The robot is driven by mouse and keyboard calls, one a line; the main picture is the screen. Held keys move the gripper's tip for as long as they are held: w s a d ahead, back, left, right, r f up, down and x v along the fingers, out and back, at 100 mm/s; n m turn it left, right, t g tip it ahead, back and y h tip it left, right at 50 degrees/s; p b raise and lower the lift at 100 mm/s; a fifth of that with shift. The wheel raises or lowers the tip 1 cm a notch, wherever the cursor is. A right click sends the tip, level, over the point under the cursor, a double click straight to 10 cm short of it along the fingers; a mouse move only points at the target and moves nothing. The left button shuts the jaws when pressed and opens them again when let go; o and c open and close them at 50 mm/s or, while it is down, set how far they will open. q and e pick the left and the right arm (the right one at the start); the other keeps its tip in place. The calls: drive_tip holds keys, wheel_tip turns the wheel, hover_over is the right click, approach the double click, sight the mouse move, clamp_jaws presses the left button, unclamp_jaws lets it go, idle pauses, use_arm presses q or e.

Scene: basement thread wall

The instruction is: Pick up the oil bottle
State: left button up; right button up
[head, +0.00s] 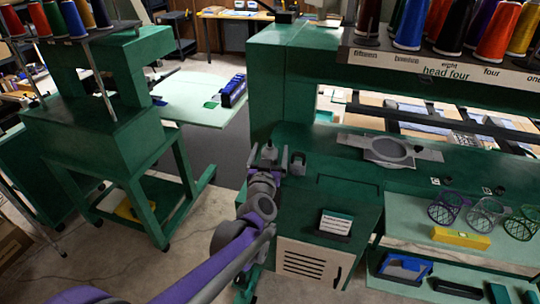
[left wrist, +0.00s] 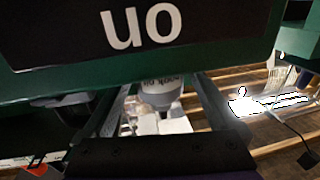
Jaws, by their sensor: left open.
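My left gripper (head: 270,154) is open above the green machine body, left of its long bed. In the left wrist view, its two dark fingers reach forward with a gap between them (left wrist: 160,110). A pale grey bottle (left wrist: 161,89) with a dark-lettered label, upside down in this view, shows in that gap, beyond the gripper's near edge. It looks like the oil bottle. I cannot tell whether the fingers touch it. In the head view I cannot clearly make out the bottle near the gripper. My right gripper is not in view.
The green embroidery machine (head: 280,85) stands close, with a grey hoop (head: 388,150) on its bed. Thread cones (head: 410,25) stand above. A yellow box (head: 460,237) and mesh cups (head: 447,208) sit on the right shelf. Another green machine (head: 90,130) stands left. Floor between is clear.

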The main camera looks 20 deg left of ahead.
use_arm(q)
drive_tip(key=c, duration=1.5)
drive_tip(key=shift+r, duration=0.15)
